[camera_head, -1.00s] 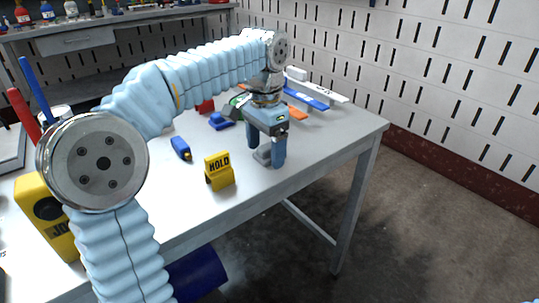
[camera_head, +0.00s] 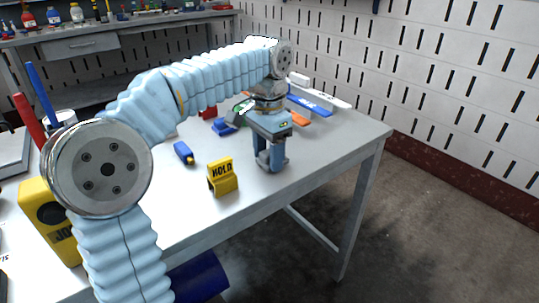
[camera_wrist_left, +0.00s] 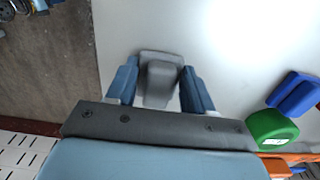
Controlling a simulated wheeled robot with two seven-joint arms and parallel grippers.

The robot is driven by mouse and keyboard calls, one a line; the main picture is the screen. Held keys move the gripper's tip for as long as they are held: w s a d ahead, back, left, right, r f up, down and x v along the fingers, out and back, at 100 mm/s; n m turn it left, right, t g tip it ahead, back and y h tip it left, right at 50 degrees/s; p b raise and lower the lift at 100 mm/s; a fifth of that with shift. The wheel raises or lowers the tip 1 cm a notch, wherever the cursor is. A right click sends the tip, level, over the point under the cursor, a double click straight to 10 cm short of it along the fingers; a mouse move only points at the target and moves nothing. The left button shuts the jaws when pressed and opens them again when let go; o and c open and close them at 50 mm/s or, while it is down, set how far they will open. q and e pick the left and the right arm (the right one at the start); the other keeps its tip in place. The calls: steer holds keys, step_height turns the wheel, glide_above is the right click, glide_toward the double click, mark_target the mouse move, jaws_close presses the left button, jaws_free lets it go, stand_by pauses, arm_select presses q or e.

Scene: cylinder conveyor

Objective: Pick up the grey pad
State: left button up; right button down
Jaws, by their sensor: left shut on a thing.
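The grey pad (camera_wrist_left: 159,82) shows in the left wrist view between the two blue fingers of my left gripper (camera_wrist_left: 160,88). In the head view the left gripper (camera_head: 271,160) points down at the table near its front right edge. It is shut on the grey pad (camera_head: 263,157), which is mostly hidden by the fingers there. I cannot tell whether the pad still touches the table. My right gripper is not in view.
A yellow HOLD sign (camera_head: 222,177) stands left of the gripper on the white table (camera_head: 205,215). A blue bottle (camera_head: 183,152) lies behind it. A green object (camera_wrist_left: 272,130) and a blue object (camera_wrist_left: 294,94) lie beside the gripper in the wrist view.

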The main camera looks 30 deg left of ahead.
arm_select(q)
step_height(320, 180, up, 3)
steer(key=shift+f, duration=0.2)
steer(key=s+r, duration=1)
steer(key=s, duration=0.4)
steer(key=shift+a, duration=0.45)
